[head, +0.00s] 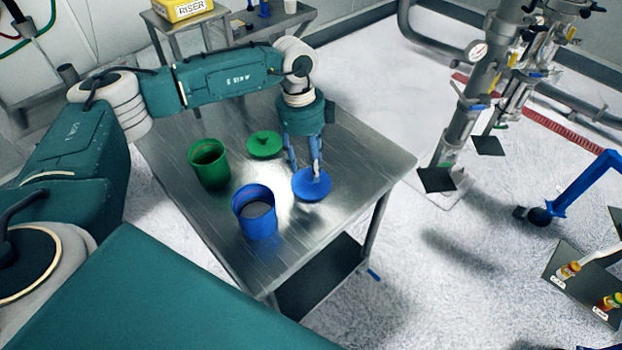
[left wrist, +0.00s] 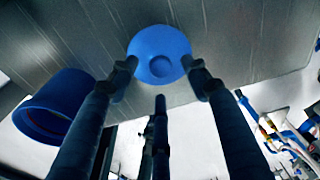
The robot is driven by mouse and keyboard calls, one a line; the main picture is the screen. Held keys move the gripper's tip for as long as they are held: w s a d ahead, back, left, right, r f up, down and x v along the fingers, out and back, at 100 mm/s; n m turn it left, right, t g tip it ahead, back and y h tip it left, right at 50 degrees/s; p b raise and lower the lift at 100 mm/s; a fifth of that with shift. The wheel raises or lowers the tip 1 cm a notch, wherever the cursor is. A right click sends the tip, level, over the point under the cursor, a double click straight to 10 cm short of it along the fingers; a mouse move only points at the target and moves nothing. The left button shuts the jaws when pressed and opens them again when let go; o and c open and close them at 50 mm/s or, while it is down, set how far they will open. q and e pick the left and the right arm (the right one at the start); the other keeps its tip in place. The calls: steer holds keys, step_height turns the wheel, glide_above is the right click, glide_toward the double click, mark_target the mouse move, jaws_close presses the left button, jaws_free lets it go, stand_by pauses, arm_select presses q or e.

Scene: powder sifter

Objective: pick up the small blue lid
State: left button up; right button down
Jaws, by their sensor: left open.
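The small blue lid (head: 312,187) lies flat on the metal table, right of the blue container. My left gripper (head: 304,172) points down at the lid, with its fingertips at or just above it. In the left wrist view the lid (left wrist: 159,48) with its round knob shows between the spread, open fingers (left wrist: 163,80). I cannot tell whether a finger touches the lid. The open blue container (head: 256,216) stands upright on the table with dark grey contents. It also shows in the left wrist view (left wrist: 62,104). My right gripper is not in view.
A green container (head: 209,164) stands at the table's left, and a green lid (head: 264,145) lies behind the blue one. The table's (head: 372,170) right side is clear. A yellow bin (head: 183,9) sits on a back table. Pipework (head: 460,125) stands at the right.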

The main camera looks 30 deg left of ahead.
mark_target(311, 175)
arm_select(q)
steer(key=shift+d+f, duration=0.2)
steer(key=shift+f, duration=1.3)
jaws_close()
steer(key=shift+w+r, duration=0.1)
steer(key=shift+r, duration=0.05)
